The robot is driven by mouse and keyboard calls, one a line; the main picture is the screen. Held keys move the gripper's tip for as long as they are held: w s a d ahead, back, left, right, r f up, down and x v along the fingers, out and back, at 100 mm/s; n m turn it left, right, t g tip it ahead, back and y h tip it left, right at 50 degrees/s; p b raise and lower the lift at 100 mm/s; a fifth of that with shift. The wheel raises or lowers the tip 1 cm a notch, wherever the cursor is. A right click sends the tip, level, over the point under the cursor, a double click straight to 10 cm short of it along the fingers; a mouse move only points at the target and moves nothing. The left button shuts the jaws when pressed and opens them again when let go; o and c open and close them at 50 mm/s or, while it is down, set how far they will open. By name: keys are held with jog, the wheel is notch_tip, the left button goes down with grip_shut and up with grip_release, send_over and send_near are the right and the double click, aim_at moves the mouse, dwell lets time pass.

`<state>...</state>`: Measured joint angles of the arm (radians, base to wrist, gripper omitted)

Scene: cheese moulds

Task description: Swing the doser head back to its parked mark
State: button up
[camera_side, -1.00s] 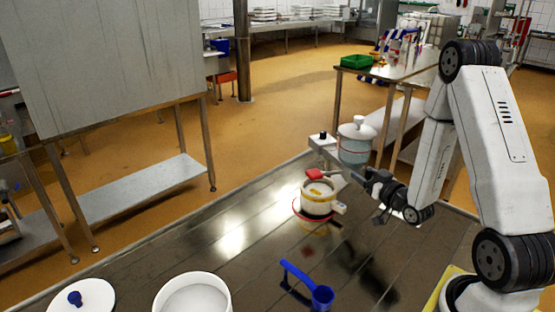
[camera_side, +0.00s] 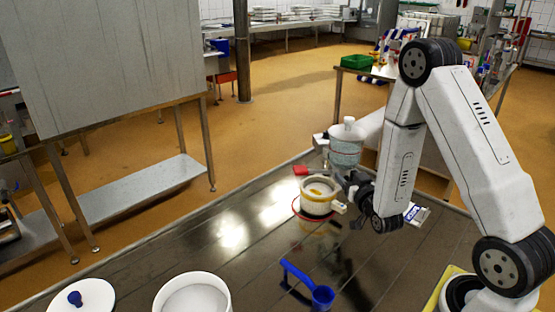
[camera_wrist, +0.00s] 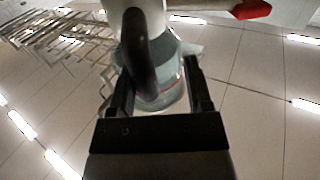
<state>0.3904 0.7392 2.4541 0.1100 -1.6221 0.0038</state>
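The doser head (camera_side: 345,153) is a pale clear vessel with a white lid and a thin red line, at the far edge of the steel table. Its red-tipped part (camera_side: 301,170) points left, beyond a white pot with yellowish contents (camera_side: 317,204). My gripper (camera_side: 350,184) is just below the vessel, right of the pot. In the wrist view, looking upward, its fingers (camera_wrist: 160,92) stand apart on either side of the vessel (camera_wrist: 172,98) and a dark curved piece (camera_wrist: 140,50). Gaps show, and contact is unclear. The red tip (camera_wrist: 251,9) shows at upper right. I cannot make out a parked mark.
A white bucket (camera_side: 192,294) and a white lid with a blue knob (camera_side: 82,296) are at front left. A blue-and-white card (camera_side: 416,213) lies right of my wrist. The table's left-middle is clear.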

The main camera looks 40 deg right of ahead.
jog(key=shift+w+a+m+g+h, duration=2.9)
jog(key=shift+w+a+g+h, duration=0.25)
jog(key=shift+w, duration=1.15)
jog(key=s+a+n+t+y, duration=0.1)
jog(key=a+y, duration=0.3)
jog(key=a, duration=0.3)
jog(key=shift+s+a+n, duration=0.25)
jog(key=shift+n, duration=0.15)
jog(key=shift+f+t+y, duration=0.15)
jog(key=shift+t+y, duration=0.1)
